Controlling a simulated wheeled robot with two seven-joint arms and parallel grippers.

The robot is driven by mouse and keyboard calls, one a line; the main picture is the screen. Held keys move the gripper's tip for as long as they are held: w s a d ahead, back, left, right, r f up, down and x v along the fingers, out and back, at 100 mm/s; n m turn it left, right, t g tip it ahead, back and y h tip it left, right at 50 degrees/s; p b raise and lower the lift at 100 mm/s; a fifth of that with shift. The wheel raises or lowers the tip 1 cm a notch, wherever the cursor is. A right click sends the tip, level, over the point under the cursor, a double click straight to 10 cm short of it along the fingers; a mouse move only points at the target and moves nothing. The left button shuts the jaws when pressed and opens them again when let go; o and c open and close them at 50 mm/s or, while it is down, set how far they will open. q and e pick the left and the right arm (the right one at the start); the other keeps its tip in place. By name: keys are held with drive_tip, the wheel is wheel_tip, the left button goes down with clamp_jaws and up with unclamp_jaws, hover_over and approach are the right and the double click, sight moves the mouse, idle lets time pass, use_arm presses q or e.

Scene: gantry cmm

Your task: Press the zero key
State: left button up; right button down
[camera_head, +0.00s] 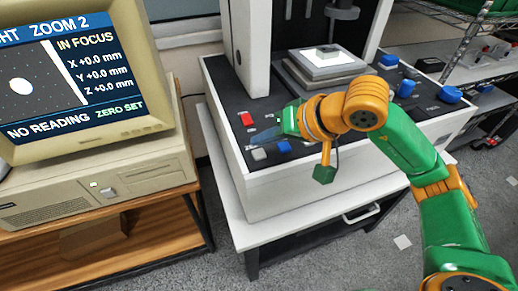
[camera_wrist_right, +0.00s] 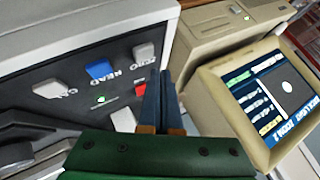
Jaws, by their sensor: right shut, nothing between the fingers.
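The grey zero key (camera_head: 259,154) sits at the front left corner of the machine's dark panel, left of a blue key (camera_head: 284,146). In the right wrist view the pale zero key (camera_wrist_right: 143,53) is next to the ZERO lettering and the blue READ key (camera_wrist_right: 100,71). My right gripper (camera_head: 252,138) is shut and empty, its fingers pointing left over the panel just behind the zero key. In the wrist view its fingertips (camera_wrist_right: 160,75) are close beside the key; I cannot tell contact. The monitor (camera_head: 75,75) reads ZERO SET, NO READING, with X, Y and Z at +0.0 mm. My left gripper is out of view.
A red key (camera_head: 247,119) lies behind my right fingers. A pale CAL key (camera_wrist_right: 47,89) shows in the wrist view. The machine's column (camera_head: 248,45) and stage (camera_head: 325,62) stand behind. More blue knobs (camera_head: 450,94) are at the right.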

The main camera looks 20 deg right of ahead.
sight(263, 156)
wheel_tip(263, 156, up, 4)
drive_tip(key=p, duration=0.2)
drive_tip(key=shift+r+p, duration=0.25)
drive_tip(key=shift+p, duration=0.15)
drive_tip(key=shift+f, duration=0.1)
